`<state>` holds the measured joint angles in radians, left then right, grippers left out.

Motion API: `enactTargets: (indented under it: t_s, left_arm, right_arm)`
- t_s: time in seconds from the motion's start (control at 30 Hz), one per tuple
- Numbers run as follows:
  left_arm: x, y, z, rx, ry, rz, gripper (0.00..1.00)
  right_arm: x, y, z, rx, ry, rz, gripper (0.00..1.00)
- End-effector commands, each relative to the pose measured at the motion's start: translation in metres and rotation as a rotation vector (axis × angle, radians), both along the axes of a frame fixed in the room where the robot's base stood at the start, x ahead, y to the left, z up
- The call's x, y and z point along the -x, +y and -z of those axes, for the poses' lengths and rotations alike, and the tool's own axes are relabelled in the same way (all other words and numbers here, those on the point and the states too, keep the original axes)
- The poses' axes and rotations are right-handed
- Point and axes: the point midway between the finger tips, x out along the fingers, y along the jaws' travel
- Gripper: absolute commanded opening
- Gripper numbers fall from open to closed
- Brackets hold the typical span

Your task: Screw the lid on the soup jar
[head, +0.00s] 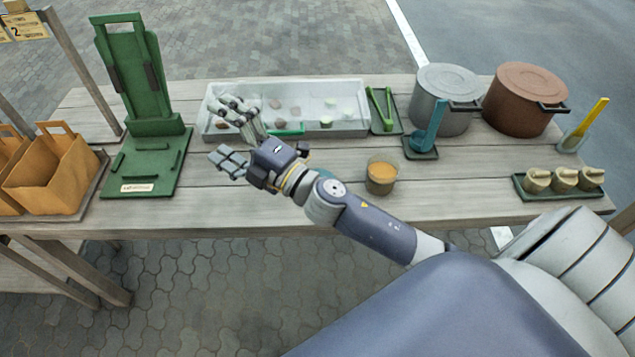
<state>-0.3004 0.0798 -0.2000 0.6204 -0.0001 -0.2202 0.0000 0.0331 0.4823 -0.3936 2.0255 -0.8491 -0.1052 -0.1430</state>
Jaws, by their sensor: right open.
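The soup jar (382,176) is a clear open-topped jar with orange soup in it, standing upright near the table's front edge, right of my right forearm. My left gripper is not in view.
The white tray (350,129) holds several small pieces. A green stand (140,160) and paper bags (50,176) are at left. A grey pot (445,88), a brown pot (525,92), a blue ladle (430,130) and a green tray (548,193) are at right.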

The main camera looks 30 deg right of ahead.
Motion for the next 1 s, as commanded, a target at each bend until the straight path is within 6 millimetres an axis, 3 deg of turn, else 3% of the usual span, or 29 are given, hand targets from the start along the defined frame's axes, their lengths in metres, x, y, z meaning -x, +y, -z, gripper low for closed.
enactTargets:
  t_s: [0.1,0.27,0.4,0.53,0.67,0.77,1.0]
  left_arm:
    - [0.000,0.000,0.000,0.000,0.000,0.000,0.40]
    - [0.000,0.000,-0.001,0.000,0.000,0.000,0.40]
    - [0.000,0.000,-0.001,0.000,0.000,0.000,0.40]
    - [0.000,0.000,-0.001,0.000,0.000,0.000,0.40]
    - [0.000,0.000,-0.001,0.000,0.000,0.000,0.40]
    - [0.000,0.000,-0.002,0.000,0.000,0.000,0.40]
    - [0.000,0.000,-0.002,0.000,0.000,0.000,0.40]
  right_arm:
    - [0.006,0.031,-0.015,0.196,-0.148,-0.145,0.96]
    - [0.021,0.063,-0.009,0.471,-0.303,-0.339,0.96]
    - [0.033,0.075,0.015,0.729,-0.400,-0.508,0.96]
    - [0.040,0.067,0.049,0.975,-0.446,-0.662,0.96]
    - [0.042,0.038,0.084,1.223,-0.446,-0.810,0.96]
    - [0.041,0.003,0.109,1.414,-0.411,-0.923,0.96]
    - [0.037,-0.113,0.141,1.810,-0.203,-1.154,0.96]
